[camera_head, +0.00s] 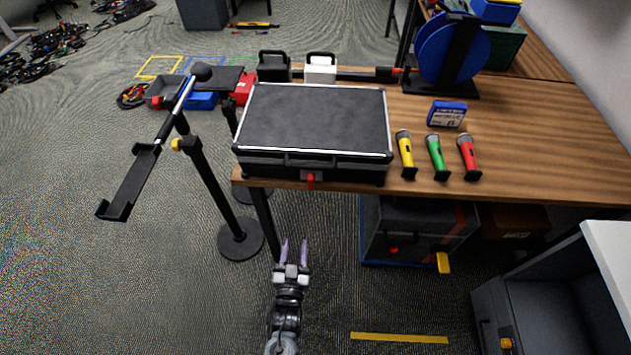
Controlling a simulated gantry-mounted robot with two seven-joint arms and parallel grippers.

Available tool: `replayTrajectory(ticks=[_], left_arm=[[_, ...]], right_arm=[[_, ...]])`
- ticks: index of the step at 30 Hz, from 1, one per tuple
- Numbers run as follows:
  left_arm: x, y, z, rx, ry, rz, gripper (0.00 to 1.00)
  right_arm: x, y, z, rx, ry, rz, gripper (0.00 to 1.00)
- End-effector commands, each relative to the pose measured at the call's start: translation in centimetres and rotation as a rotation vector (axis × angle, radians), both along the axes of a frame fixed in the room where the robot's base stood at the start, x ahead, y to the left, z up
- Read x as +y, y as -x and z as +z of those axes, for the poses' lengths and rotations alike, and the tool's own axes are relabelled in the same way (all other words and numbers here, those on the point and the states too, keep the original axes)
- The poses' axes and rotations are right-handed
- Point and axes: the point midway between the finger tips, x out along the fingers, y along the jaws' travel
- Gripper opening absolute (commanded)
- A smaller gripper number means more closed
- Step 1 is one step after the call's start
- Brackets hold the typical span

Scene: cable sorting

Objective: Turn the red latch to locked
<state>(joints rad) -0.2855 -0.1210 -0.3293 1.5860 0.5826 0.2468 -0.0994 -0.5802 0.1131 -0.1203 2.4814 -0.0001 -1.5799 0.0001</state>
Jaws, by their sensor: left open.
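The red latch (311,181) is a small red tab on the front face of a closed black case (313,120) with bright metal edges. The case lies at the front left of the wooden table, and the latch hangs near the table's front edge. My left gripper (294,248) is below and slightly left of the latch in the picture, apart from it. Its two purple fingers point up toward the table edge, open, with nothing between them. Whether the latch is locked is too small to tell. My right gripper is not in view.
Yellow, green and red microphones (437,157) stand right of the case, before a blue box (447,114). A black stand (205,170) is at left. Below the table is a grey case (412,232) with a red latch (393,250). A grey cabinet (540,300) is at right.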

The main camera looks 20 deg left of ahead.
Motion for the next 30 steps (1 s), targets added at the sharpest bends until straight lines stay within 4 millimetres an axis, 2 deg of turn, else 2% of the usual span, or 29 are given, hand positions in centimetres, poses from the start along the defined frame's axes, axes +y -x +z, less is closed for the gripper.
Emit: replayTrajectory(ticks=[1,6,10,14,20,30], left_arm=[[-0.6,-0.6,3.3,-0.004,0.006,-0.004,0.43],[-1.9,-2.2,8.1,-0.032,0.027,-0.01,0.43],[-2.2,-3.0,10.4,-0.05,0.034,-0.011,0.43],[-2.2,-3.6,11.2,-0.057,0.035,-0.011,0.43],[-1.7,-5.4,11.3,-0.061,0.035,-0.012,0.43],[-0.3,-10.6,11.2,-0.061,0.034,-0.011,0.43]], right_arm=[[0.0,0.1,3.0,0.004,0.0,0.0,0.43],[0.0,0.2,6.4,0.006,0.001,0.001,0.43],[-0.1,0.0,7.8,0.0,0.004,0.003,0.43],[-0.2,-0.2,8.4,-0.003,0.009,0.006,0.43],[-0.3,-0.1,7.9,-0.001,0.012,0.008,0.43],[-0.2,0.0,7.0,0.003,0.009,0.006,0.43]])
